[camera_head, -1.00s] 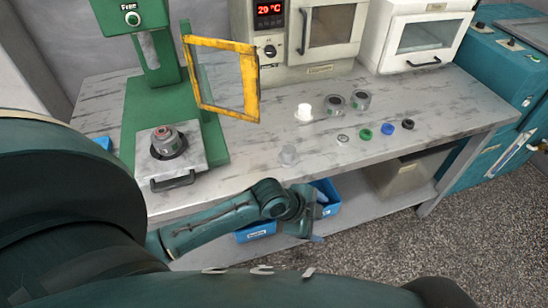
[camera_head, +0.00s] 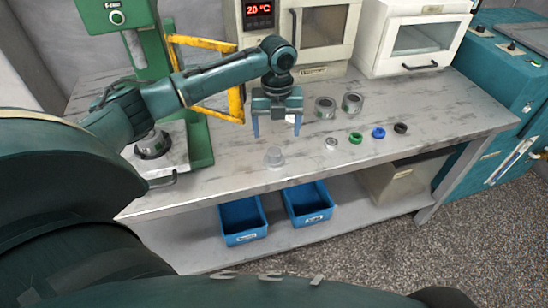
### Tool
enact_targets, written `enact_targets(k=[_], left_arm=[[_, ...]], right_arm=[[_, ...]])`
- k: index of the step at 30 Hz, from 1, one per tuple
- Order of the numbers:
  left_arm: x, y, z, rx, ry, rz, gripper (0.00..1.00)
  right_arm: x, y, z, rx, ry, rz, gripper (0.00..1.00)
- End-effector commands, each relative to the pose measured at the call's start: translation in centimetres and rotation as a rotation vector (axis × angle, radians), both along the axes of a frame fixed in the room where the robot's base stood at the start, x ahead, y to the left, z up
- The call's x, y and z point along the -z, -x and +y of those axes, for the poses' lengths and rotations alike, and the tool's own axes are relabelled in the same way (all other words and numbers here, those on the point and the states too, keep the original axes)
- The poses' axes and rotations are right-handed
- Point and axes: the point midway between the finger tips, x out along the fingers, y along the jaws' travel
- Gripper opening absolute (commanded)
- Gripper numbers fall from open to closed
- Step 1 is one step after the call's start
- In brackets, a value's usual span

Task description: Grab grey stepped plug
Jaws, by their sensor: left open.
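A grey stepped plug (camera_head: 274,156) stands on the table near its front edge, with a wide base and a narrower top. My left gripper (camera_head: 277,133) is open and empty, pointing down above and slightly behind the plug in the picture. Its two blue fingers are spread apart and do not appear to touch the plug. My right gripper is not in view.
A white part (camera_head: 291,118) is partly hidden behind my gripper. Two metal cylinders (camera_head: 325,107) and several small rings, including a green one (camera_head: 355,138), are to the right. A green press (camera_head: 201,150) with a yellow frame stands left. Blue bins (camera_head: 307,204) sit below.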

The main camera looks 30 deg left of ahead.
Motion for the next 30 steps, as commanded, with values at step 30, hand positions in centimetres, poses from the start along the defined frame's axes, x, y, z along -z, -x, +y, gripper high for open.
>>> enact_targets(k=[30], left_arm=[[8.4, 1.3, -0.1, 0.000, 0.000, -0.003, 0.76]], right_arm=[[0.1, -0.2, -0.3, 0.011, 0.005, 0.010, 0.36]])
